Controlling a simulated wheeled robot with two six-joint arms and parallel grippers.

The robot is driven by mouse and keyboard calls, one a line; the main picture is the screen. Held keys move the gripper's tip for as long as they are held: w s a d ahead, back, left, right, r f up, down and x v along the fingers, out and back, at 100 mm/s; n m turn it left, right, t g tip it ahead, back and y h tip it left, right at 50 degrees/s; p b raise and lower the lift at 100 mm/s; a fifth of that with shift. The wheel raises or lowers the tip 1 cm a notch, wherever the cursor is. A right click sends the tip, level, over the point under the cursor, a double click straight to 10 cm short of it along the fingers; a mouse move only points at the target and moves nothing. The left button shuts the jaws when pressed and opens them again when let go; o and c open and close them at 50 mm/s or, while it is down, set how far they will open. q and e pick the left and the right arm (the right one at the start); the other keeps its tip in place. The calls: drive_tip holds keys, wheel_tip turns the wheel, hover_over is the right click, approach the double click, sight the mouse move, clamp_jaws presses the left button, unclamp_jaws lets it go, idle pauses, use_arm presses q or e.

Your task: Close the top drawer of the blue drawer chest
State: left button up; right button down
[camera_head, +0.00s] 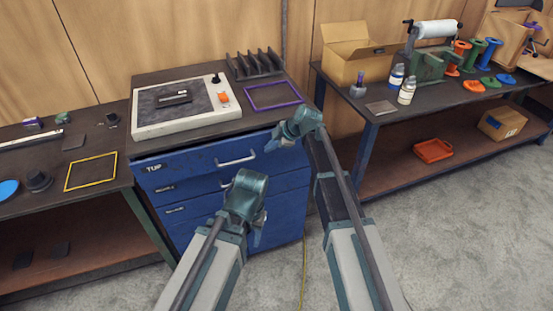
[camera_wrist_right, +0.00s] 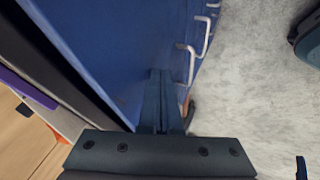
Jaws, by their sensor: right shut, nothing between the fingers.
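The blue drawer chest (camera_head: 285,205) stands under a dark worktop. Its top drawer (camera_head: 195,165) carries a "TOP" label and a pale bar handle (camera_head: 237,160). I see no clear gap between this drawer front and the worktop; it looks flush or nearly so. My right gripper (camera_head: 271,145) is shut and empty at the right end of the top drawer front. In the right wrist view its fingers (camera_wrist_right: 160,95) lie against or just before the blue front; contact is unclear. My left gripper (camera_head: 258,236) hangs before the lower drawers, its fingers mostly hidden by its wrist.
On the chest's worktop stand a white-framed device (camera_head: 190,115), a black rack (camera_head: 255,64) and a purple frame (camera_head: 273,95). A left bench (camera_head: 100,143) and a right bench (camera_head: 365,110) flank the chest. The grey floor (camera_head: 445,220) at right is clear.

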sight(270, 138)
drive_tip(key=w, duration=0.2)
drive_tip(key=shift+w+a, duration=0.3)
drive_tip(key=shift+a, duration=0.1)
drive_tip(key=shift+w, duration=0.15)
drive_tip(key=shift+r, duration=0.1)
drive_tip(key=shift+r+p, duration=0.3)
drive_tip(key=shift+p, duration=0.05)
drive_tip(key=p+v, duration=1)
drive_tip(key=v, duration=0.3)
drive_tip(key=shift+s+d, duration=0.2)
drive_tip(key=shift+s, duration=0.25)
drive_tip(key=shift+f, duration=0.1)
